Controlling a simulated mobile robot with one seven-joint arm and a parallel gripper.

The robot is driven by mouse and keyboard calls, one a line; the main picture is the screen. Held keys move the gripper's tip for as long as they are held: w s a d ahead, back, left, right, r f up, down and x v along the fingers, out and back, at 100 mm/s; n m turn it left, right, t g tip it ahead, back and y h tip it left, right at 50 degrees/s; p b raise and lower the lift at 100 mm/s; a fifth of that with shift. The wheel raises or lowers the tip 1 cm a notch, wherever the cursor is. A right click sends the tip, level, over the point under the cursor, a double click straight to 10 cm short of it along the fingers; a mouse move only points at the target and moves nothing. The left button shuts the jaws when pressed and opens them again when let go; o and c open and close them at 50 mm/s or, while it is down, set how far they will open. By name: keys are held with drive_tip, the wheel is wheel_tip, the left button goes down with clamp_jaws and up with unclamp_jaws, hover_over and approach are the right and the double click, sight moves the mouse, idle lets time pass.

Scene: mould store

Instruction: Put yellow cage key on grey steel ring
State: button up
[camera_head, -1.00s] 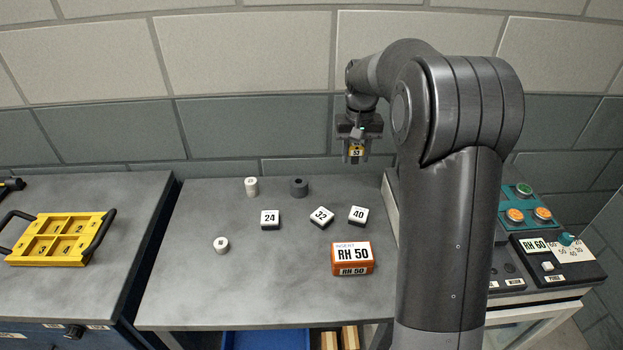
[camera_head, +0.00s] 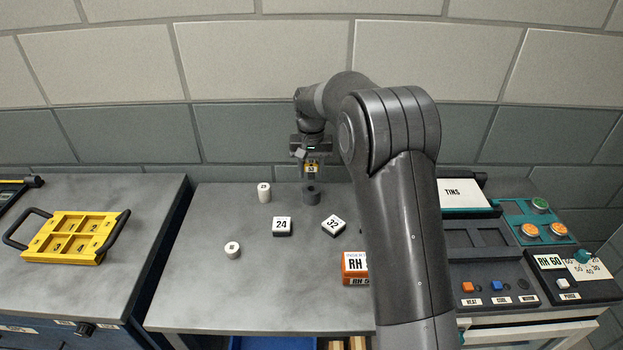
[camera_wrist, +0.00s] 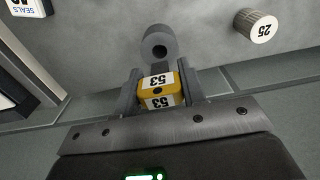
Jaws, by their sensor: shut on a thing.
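The yellow cage key (camera_head: 311,169), a small yellow block with 53 on white labels, is between the jaws of my gripper (camera_head: 311,172). In the wrist view the key (camera_wrist: 160,92) sits between both fingers of my gripper (camera_wrist: 161,88), which is shut on it. The grey steel ring (camera_head: 312,195) is a short dark cylinder standing on the bench near the wall. In the head view it is just below the key. In the wrist view the ring (camera_wrist: 158,43) shows its round hole just beyond the key. I cannot tell the exact gap between them.
A white cylinder (camera_head: 264,193) stands left of the ring; another (camera_head: 232,249) is nearer. White-topped blocks 24 (camera_head: 282,226) and 32 (camera_head: 333,226) lie in front. My arm partly hides an orange box (camera_head: 355,266). A yellow tray (camera_head: 35,250) is on the left bench, a control panel (camera_head: 500,290) at right.

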sight(311, 179)
drive_tip(key=shift+f, duration=1.7)
drive_tip(key=shift+f, duration=0.15)
drive_tip(key=o, duration=1)
